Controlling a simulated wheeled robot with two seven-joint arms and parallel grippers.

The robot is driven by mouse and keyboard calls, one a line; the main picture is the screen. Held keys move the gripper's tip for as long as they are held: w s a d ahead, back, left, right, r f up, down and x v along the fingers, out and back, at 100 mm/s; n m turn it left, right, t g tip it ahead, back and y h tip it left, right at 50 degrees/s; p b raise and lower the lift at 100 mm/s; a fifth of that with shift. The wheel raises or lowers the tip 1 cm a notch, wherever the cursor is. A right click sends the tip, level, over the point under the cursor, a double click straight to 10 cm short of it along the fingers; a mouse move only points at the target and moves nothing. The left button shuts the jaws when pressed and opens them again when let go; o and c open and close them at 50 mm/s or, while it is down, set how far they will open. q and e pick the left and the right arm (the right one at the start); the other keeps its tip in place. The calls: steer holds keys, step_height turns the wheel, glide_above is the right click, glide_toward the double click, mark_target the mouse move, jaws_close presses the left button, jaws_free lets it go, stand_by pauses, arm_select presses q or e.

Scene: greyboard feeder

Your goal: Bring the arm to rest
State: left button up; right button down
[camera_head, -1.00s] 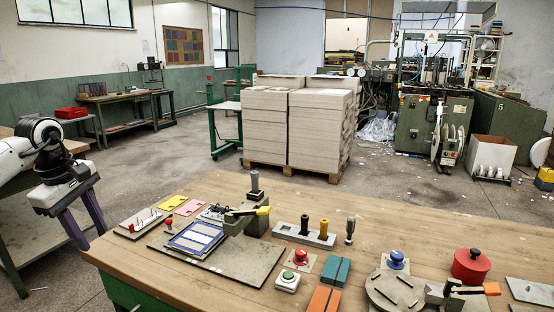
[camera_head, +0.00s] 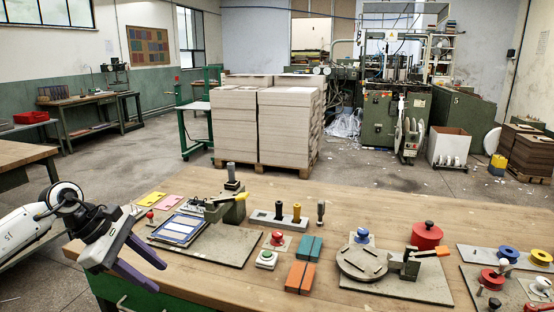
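My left arm comes in from the left edge, white and black. Its gripper (camera_head: 158,280) has two dark purple fingers with a clear gap between them and nothing held. It hangs in front of the table's left end, and the fingers slant down to the right, overlapping the table's front edge in the picture. The wooden worktable (camera_head: 215,278) spans the lower part of the view. My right gripper is out of view.
Orange blocks (camera_head: 301,277), a round turntable fixture (camera_head: 367,262) and a red cylinder (camera_head: 427,235) stand farther right. Stacked greyboard (camera_head: 287,130) stands behind on a pallet.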

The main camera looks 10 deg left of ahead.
arm_select(q)
steer(key=s+d+f+n+t+h, duration=0.1)
steer(key=d+f+n+t+h, duration=0.15)
steer(key=d+n+h, duration=0.7)
steer(key=s+d+f+n+t, duration=0.1)
steer(key=d+n+t, duration=0.3)
steer(key=d, duration=1.3)
steer(key=s+a+f+n+t+y, duration=0.2)
steer(key=s+f+n+y, duration=0.4)
steer(key=n, duration=0.7)
steer(key=s+a+f+n+t+y, duration=0.15)
steer(key=f+n+y, duration=0.4)
steer(key=n, duration=0.75)
steer(key=s+f+n+g+y, duration=0.1)
steer(key=s+f+n+g, duration=0.4)
steer(key=s+f+n, duration=0.5)
steer(key=s+a+f, duration=0.1)
steer(key=s+f, duration=0.2)
steer(key=s, duration=0.2)
steer(key=shift+f+n, duration=0.35)
steer(key=shift+f, duration=0.05)
